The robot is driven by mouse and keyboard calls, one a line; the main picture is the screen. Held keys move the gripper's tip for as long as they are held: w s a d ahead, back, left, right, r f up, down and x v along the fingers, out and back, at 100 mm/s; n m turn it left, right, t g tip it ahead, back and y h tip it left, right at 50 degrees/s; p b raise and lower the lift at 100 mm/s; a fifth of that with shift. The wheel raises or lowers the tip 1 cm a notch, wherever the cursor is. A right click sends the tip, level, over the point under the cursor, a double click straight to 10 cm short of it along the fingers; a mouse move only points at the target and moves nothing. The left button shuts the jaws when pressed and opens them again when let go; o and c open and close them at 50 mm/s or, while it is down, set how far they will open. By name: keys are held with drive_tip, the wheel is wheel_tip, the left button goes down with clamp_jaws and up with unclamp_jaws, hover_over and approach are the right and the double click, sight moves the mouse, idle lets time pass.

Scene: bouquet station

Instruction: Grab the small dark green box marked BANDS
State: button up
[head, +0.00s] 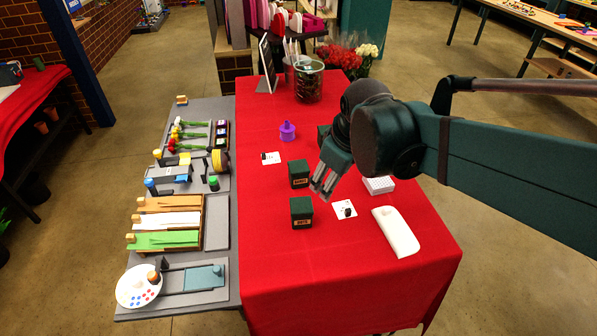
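Two small dark green boxes with tan labels stand on the red cloth. The farther box (299,172) has a label that seems to read BANDS, but the letters are tiny. The nearer box (301,208) has a shorter label that I cannot read surely. A third dark green shape (322,131) shows partly behind my arm; its label is hidden. My gripper (320,192) points down just right of the two boxes in the picture. Its grey fingers look apart, with nothing seen between them.
White cards with small dark items lie left (270,158) and right (344,210) of the boxes. A white tray (379,185), a white rounded object (396,232), a purple pot (287,131) and a glass jar (309,82) stand around. The front cloth (330,280) is clear.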

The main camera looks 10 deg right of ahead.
drive_tip(key=w+a+f+n+g+p, duration=0.1)
drive_tip(key=w+a+n+g+p, duration=0.2)
drive_tip(key=w+n, duration=0.45)
drive_tip(key=n+p, duration=0.2)
drive_tip(key=p, duration=0.1)
hover_over(298, 165)
drive_tip(key=s, duration=0.2)
drive_tip(key=f, duration=0.1)
drive_tip(key=d+f, duration=0.1)
drive_tip(key=f, duration=0.1)
drive_tip(key=shift+w+f+g, duration=0.1)
drive_tip(key=shift+f+g, duration=0.2)
drive_tip(key=shift+g, duration=0.1)
drive_tip(key=shift+w+a+f+n+p, duration=0.35)
drive_tip(key=shift+w+a+f+n, duration=0.1)
drive_tip(key=shift+w+f+n, duration=0.35)
drive_tip(key=shift+f, duration=0.1)
drive_tip(key=shift+f, duration=1.2)
drive_tip(key=shift+f, duration=0.1)
drive_tip(key=shift+f+b, duration=0.4)
drive_tip(key=shift+f, duration=2.1)
